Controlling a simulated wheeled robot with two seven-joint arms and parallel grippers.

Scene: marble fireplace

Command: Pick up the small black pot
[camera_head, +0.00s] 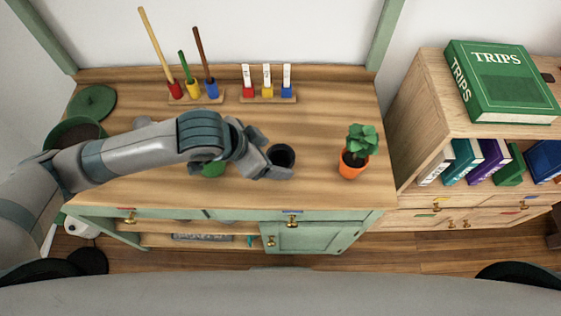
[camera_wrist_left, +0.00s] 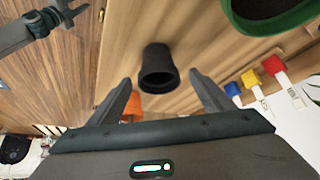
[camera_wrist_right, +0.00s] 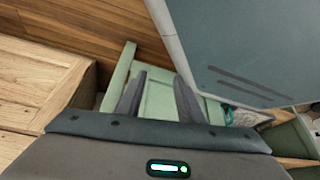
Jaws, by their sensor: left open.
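An orange pot with a plant (camera_head: 354,165) stands right of the black pot. A green pot of soil (camera_head: 62,133) and a green disc (camera_head: 95,101) are at the left. A green item (camera_head: 213,169) is partly under my left arm.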

